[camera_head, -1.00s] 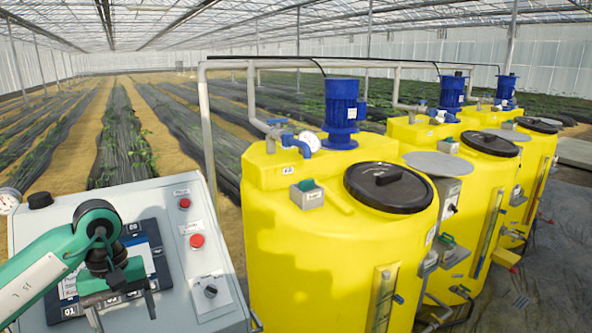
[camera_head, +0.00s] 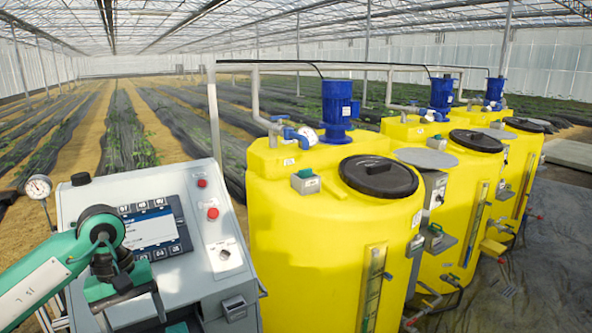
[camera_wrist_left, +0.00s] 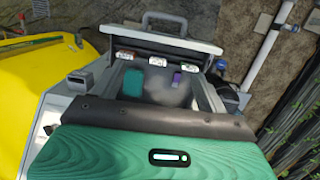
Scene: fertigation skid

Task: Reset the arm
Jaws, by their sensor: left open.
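My left gripper (camera_head: 131,312) is in the lower left of the head view, at the end of a teal arm. Its jaws are open and hold nothing that I can see. It is in front of the grey control console (camera_head: 228,255), overlapping its lower left part. Most of the console's screen (camera_head: 152,229) is uncovered. My right gripper is not in view.
A yellow tank (camera_head: 300,225) with a black lid (camera_head: 378,177) stands right of the console, with more tanks behind. A pressure gauge (camera_head: 38,187) stands at the left.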

